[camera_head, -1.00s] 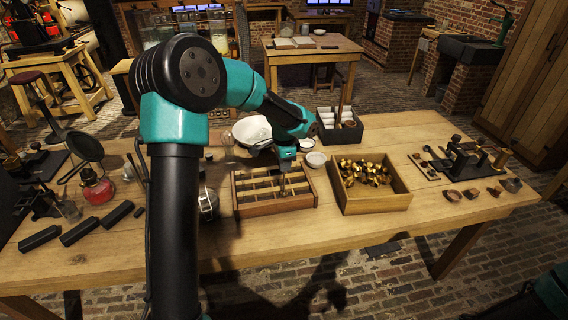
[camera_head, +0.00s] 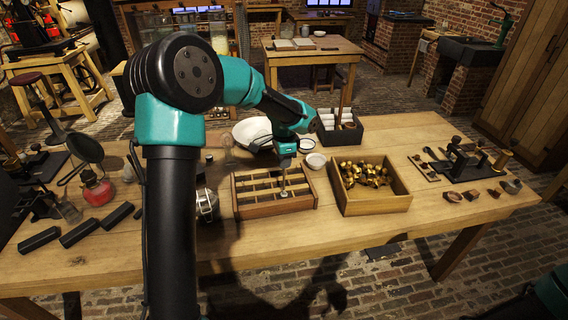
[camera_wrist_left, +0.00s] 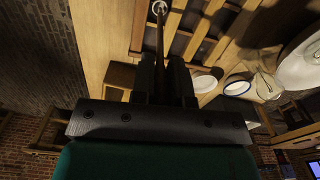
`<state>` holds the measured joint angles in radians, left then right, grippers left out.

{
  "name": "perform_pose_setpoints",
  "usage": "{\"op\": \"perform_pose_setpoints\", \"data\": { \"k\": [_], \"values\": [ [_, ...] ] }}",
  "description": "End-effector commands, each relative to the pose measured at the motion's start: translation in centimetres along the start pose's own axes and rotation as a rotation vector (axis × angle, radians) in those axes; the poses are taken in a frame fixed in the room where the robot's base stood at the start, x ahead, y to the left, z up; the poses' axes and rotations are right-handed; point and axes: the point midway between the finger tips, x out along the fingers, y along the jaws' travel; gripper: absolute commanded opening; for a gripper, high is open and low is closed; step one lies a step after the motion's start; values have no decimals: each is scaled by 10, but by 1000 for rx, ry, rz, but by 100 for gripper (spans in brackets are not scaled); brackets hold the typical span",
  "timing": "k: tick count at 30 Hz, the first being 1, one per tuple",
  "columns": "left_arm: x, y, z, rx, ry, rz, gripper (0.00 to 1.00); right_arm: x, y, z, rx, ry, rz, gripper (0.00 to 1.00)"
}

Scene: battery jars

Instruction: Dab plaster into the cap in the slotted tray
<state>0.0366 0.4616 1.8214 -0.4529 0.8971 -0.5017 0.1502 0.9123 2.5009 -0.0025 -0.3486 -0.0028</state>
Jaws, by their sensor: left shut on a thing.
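The slotted wooden tray (camera_head: 270,211) sits mid-table in the head view; its slats also show in the wrist view (camera_wrist_left: 205,30). My left gripper (camera_head: 285,163) is above the tray's right part, pointing down. It is shut on a thin dabbing tool (camera_head: 284,181), whose rod (camera_wrist_left: 160,35) runs from between the fingers (camera_wrist_left: 162,68) in the wrist view. The tool's lower end is at a small pale round cap (camera_wrist_left: 157,7) in the tray; I cannot tell whether they touch. Any plaster in the cap is too small to make out. My right gripper is out of view.
A wooden box of brass pieces (camera_head: 375,205) stands right of the tray. A wide white bowl (camera_head: 252,131) and a small white bowl (camera_head: 316,160) are behind it. A round glass-and-metal item (camera_head: 207,205) stands left. The table's front strip is clear.

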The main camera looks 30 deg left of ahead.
Motion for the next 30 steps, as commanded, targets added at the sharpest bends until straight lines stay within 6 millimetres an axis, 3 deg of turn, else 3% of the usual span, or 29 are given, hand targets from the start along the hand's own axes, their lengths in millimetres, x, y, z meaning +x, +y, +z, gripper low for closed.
{"op": "perform_pose_setpoints", "data": {
  "k": [30],
  "values": [
    [-48, 0, 0, 0, 1, -1, 0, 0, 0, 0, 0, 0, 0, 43]
  ]
}}
